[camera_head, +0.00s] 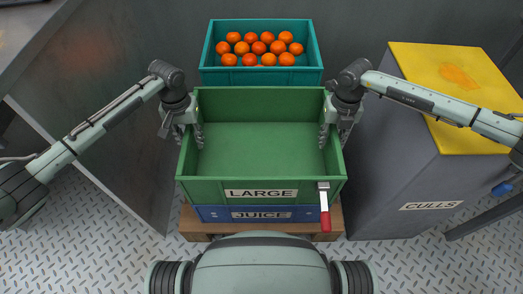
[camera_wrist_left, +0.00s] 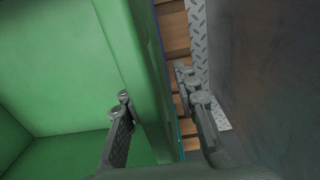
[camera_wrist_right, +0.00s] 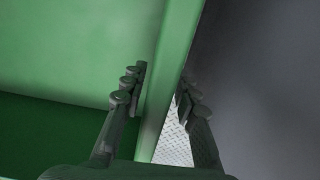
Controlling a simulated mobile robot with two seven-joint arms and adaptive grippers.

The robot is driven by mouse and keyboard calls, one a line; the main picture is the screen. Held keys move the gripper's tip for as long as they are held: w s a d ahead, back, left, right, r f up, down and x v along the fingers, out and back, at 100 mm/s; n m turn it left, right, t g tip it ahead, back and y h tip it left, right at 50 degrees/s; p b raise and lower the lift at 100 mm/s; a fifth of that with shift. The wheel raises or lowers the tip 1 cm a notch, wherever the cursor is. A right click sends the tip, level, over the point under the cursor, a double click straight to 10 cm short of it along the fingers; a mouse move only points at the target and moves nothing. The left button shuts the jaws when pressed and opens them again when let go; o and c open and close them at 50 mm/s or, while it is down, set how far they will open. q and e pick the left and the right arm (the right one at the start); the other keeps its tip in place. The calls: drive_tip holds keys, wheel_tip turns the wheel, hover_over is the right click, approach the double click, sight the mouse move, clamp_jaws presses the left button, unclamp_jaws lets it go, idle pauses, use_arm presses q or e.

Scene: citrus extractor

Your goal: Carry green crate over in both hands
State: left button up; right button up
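The green crate (camera_head: 259,190), labelled LARGE, is empty and sits on the blue crate (camera_head: 212,214), labelled JUICE. My left gripper (camera_head: 187,133) straddles its left wall, with one finger inside and one outside. In the left wrist view, the fingers (camera_wrist_left: 153,98) stand apart with the green wall (camera_wrist_left: 150,75) between them and a gap showing. My right gripper (camera_head: 335,132) straddles the right wall the same way. In the right wrist view, its open fingers (camera_wrist_right: 163,92) lie close to either side of the wall (camera_wrist_right: 178,55).
A teal crate (camera_head: 212,75) of oranges stands directly behind. The grey CULLS bin (camera_head: 410,180) with a yellow top (camera_head: 440,70) is at right. A grey surface stands at left. A red-handled clip (camera_head: 324,208) hangs on the crate's front. Wooden slats (camera_head: 190,225) are underneath.

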use_arm(q)
drive_tip(key=shift+c, duration=0.6)
use_arm(e)
drive_tip(key=shift+c, duration=0.6)
use_arm(q)
drive_tip(key=c, duration=0.5)
use_arm(e)
drive_tip(key=c, duration=0.5)
use_arm(q)
drive_tip(key=shift+a, duration=0.1)
clamp_jaws()
use_arm(e)
drive_tip(key=shift+d, duration=0.1)
clamp_jaws()
